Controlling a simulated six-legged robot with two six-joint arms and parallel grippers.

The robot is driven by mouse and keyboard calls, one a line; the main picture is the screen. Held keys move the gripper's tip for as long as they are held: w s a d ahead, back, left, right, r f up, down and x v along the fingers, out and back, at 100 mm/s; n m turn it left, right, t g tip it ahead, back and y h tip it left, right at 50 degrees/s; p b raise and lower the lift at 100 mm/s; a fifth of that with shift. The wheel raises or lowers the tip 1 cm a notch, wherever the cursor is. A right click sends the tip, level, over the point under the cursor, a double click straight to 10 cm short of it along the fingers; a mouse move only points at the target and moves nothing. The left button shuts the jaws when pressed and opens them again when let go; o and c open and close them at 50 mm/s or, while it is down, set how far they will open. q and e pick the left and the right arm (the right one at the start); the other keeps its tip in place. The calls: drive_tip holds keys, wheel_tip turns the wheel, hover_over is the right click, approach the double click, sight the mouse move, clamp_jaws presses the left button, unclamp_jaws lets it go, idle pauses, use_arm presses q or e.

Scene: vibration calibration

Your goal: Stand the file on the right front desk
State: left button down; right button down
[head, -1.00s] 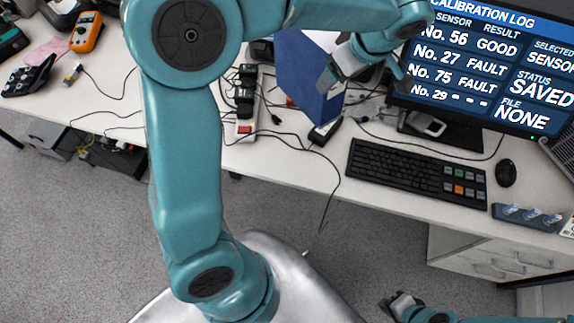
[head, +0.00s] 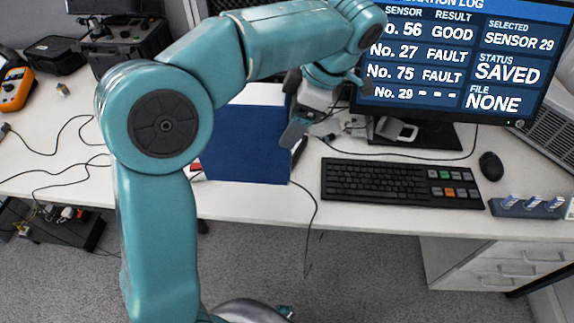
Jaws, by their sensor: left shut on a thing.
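The file (head: 246,142) is a dark blue, upright folder with a pale top, in the middle of the head view. Its broad blue face is turned to me. My left gripper (head: 293,108) is shut on it at the right edge. Its lower edge is over the white desk (head: 400,218), near the front edge; I cannot tell whether it touches the top. My left arm hides part of the file's left side. My right gripper is not in view.
A keyboard (head: 400,182), a mouse (head: 491,166) and a monitor (head: 455,70) are right of the file. A small blue rack (head: 527,206) lies at the far right. Cables cross the desktop. An orange meter (head: 16,82) is at the far left.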

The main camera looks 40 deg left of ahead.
use_arm(q)
wheel_tip(320, 180, down, 11)
drive_tip(key=b, duration=0.1)
drive_tip(key=shift+r, duration=0.15)
unclamp_jaws()
drive_tip(key=p+v, duration=0.2)
drive_tip(key=v, duration=1)
